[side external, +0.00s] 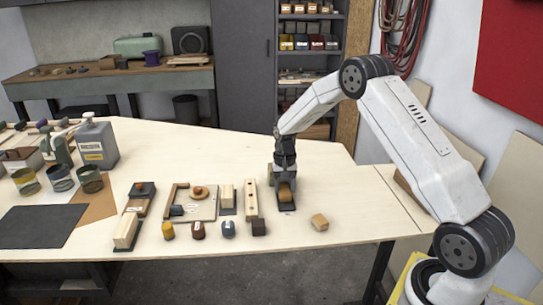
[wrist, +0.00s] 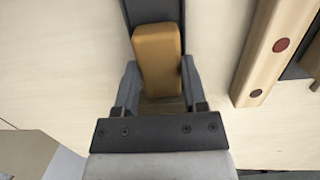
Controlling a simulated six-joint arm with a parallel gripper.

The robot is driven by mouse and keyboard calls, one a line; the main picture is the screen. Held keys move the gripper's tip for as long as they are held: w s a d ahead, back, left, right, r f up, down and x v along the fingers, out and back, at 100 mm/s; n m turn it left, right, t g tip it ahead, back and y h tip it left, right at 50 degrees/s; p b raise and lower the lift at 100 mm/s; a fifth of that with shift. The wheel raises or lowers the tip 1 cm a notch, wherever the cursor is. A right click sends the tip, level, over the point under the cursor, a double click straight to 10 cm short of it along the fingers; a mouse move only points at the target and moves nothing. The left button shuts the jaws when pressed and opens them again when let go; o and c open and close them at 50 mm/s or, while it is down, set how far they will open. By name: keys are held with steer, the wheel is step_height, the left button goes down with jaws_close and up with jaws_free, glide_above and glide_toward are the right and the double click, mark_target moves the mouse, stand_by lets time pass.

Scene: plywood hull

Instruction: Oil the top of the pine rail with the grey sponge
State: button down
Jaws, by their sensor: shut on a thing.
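My gripper (side external: 285,185) points down at the right part of the bench and is shut on a tan block (wrist: 158,60). The block sits between the two grey fingers, over a dark grey strip (wrist: 152,10) on the bench; whether it touches the strip I cannot tell. A pale wooden rail with dark reddish round spots (wrist: 275,55) lies to the right in the wrist view; in the side view it is the bar (side external: 251,198) left of my gripper. I cannot tell whether this is the pine rail. No clearly grey sponge shows; the held block looks tan.
A pale block on a dark base (side external: 227,199) and a wooden frame (side external: 190,203) lie left of the rail.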

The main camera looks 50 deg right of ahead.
mark_target(285, 191)
steer(key=shift+s+a, duration=0.75)
steer(key=shift+s, duration=0.05)
steer(key=shift+c, duration=0.3)
jaws_free()
steer(key=shift+w+d+r, duration=0.1)
steer(key=shift+r, duration=1.2)
steer(key=shift+w+d+r, duration=0.15)
steer(key=shift+r, duration=1.15)
steer(key=shift+w+d+r, duration=0.1)
steer(key=shift+r, duration=1.2)
steer(key=shift+a, duration=0.1)
